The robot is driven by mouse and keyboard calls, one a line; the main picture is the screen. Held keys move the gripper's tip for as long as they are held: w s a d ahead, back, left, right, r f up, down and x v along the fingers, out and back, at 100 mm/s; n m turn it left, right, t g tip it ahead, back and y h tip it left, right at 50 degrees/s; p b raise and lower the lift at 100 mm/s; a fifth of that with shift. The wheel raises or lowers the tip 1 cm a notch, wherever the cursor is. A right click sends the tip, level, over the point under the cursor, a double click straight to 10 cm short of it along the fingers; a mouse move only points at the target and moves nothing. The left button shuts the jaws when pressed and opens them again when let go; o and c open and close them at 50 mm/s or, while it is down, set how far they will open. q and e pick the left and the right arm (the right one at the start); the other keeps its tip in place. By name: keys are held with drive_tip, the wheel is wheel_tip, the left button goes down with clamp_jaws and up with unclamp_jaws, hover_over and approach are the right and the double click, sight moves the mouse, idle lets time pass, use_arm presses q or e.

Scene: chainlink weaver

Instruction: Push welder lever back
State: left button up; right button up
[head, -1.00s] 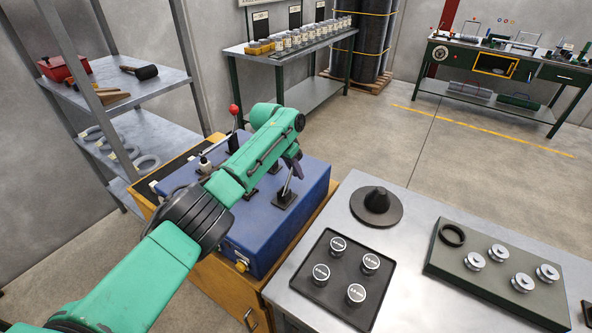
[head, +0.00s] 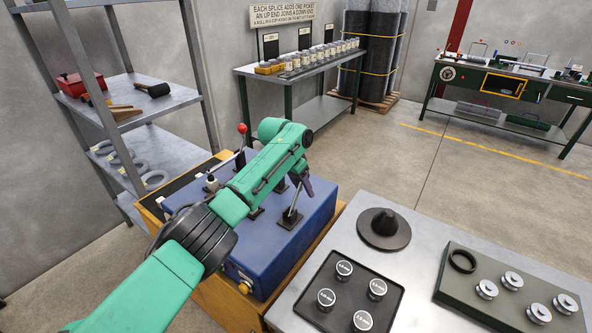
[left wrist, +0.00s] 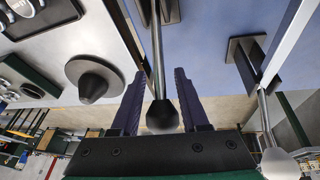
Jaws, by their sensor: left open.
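The welder is a blue box (head: 315,215) on a wooden cabinet. A metal lever (head: 293,206) rises from a dark square base on its top. My left gripper (head: 303,184) is beside the upper end of this lever. In the left wrist view, my open left gripper (left wrist: 160,98) has its two dark purple fingers either side of a lever rod with a dark knob (left wrist: 161,116). I cannot tell whether they touch it. A second lever with a grey knob (left wrist: 280,163) stands to the right there.
A steel table at the right holds a black cone (head: 384,227), a black tray (head: 310,312) of capped pegs and a grey block (head: 455,291) with metal spools. A shelf rack (head: 150,88) stands at the left. Open floor lies behind the welder.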

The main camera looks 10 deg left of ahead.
use_arm(q)
drive_tip(key=b+v, duration=0.2)
drive_tip(key=v, duration=1.1)
drive_tip(key=shift+b, duration=0.4)
